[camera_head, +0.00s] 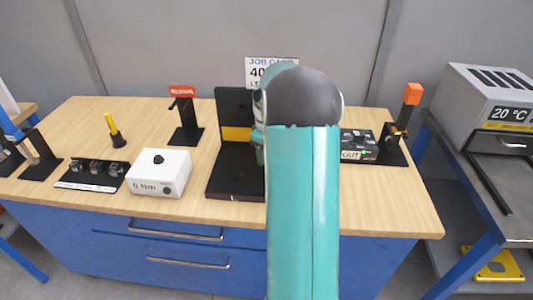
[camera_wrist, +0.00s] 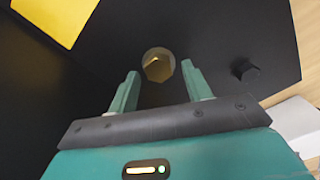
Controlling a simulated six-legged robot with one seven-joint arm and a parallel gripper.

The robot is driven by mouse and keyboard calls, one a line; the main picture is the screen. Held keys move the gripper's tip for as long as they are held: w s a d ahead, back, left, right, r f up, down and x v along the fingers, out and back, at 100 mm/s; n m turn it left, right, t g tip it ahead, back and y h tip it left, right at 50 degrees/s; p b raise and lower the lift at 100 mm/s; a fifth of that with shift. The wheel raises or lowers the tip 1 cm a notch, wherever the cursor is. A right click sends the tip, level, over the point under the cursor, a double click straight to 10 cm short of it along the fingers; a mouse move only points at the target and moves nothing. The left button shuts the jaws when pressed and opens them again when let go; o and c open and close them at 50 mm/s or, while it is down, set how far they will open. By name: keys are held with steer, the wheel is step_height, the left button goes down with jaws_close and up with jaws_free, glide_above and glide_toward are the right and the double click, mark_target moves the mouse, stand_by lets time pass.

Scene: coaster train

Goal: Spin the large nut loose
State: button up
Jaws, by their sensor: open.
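In the head view the black fixture (camera_head: 234,184) stands mid-bench, with an upright plate and a yellow band. My arm hides its right part, the nut and most of my gripper there.
A white box (camera_head: 160,172) marked 0 N·m stands left of the fixture. A black stand with a red top (camera_head: 183,92), a yellow-handled tool (camera_head: 112,128) and a tray (camera_head: 92,175) are further left. An OUT-labelled tray (camera_head: 355,148) lies right. A black knob (camera_wrist: 244,69) shows beside the nut.

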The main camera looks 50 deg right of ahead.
step_height(320, 180, up, 14)
steer(key=shift+f, duration=0.15)
stand_by(0.3)
stand_by(0.4)
steer(key=s+a+r+t+h, duration=0.1)
steer(key=s+a+r, duration=0.15)
steer(key=a, duration=0.85)
steer(key=s+a+r+t, duration=0.2)
steer(key=a+r, duration=0.2)
steer(key=a, duration=0.8)
steer(key=s+a+f+m+t+y, duration=0.1)
steer(key=s+a+f, duration=0.3)
steer(key=s+a, duration=0.7)
steer(key=a+t, duration=0.1)
steer(key=a, duration=0.2)
steer(key=shift+s+a+m+t, duration=0.15)
steer(key=shift+s+m+t, duration=0.15)
steer(key=shift+s+m, duration=0.1)
